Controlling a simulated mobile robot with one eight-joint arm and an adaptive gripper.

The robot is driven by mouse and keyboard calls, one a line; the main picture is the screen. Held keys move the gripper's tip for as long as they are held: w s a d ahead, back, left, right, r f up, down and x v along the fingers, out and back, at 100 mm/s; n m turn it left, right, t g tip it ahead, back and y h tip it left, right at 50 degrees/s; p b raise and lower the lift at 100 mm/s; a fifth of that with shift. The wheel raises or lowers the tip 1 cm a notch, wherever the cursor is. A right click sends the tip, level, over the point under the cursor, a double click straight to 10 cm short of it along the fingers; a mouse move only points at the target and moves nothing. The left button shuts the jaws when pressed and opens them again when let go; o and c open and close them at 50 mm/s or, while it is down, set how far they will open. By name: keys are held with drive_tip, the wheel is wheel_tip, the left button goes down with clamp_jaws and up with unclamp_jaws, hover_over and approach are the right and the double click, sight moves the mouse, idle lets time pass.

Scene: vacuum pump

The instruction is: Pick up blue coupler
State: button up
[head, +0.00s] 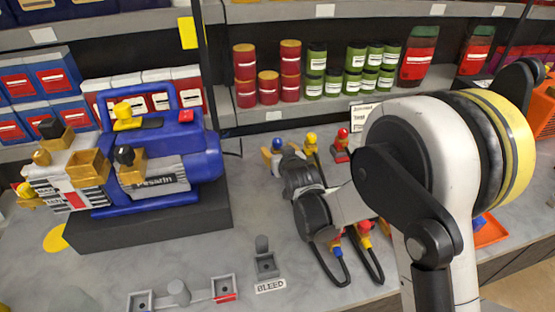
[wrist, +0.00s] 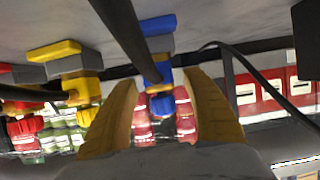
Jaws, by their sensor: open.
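The blue coupler (head: 277,143) stands at the left end of a short row on the bench, at the back of the work area. In the wrist view, the blue coupler (wrist: 161,104) shows between my two tan fingers, with a dark bar crossing part of it. My gripper (wrist: 160,78) is open, with one finger on each side of the coupler. I cannot tell whether either finger touches it. In the head view, the tan fingertips of my gripper (head: 276,156) show around the coupler, and my dark wrist hides the area just right of it.
Right of the blue coupler stand a yellow coupler (head: 311,142) and a red coupler (head: 341,146). The blue pump (head: 190,150) stands on a dark base to the left. Stocked shelves rise behind. A bleed fitting (head: 265,262) is in front. Dark hoses hang below my wrist.

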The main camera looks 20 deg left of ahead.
drive_tip(key=shift+w+a, duration=0.1)
drive_tip(key=shift+w, duration=0.05)
clamp_jaws()
drive_tip(key=shift+r, duration=0.1)
